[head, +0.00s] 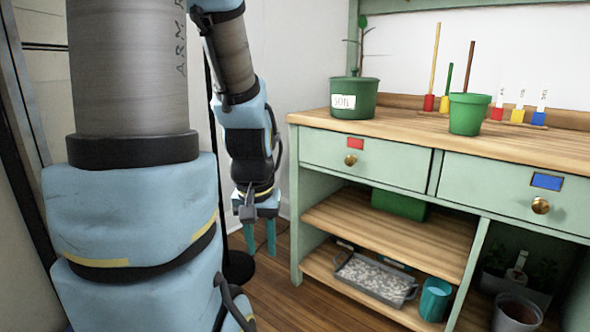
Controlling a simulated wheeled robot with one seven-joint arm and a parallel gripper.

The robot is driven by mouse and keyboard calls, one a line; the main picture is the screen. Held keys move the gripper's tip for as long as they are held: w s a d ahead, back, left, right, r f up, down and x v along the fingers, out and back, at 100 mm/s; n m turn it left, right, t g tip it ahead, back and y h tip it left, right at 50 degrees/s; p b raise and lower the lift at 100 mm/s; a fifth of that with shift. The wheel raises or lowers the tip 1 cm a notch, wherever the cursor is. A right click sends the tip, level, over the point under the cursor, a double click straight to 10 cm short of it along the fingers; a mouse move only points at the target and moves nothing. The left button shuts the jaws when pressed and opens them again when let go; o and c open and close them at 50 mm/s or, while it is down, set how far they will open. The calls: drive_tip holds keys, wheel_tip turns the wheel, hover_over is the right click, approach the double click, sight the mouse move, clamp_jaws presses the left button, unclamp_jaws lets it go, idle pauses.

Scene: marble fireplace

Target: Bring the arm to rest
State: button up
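My arm fills the left side of the head view, with grey tubes and light blue joint covers. Its far part hangs down, and my gripper (259,236) points at the floor with two teal fingers set apart. I see nothing between the fingers. The gripper is left of the green workbench (294,205) and apart from it.
On the wooden top stand a green pot labelled SOIL (354,98) with a plant, a smaller green pot (468,113) and several coloured tools. Shelves below hold a grey tray (375,279) and a teal cup (435,299). Both drawers are shut. Floor (290,302) before the bench is clear.

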wheel_tip(320, 180, up, 35)
drive_tip(key=p, duration=3.3)
drive_tip(key=shift+d, duration=0.1)
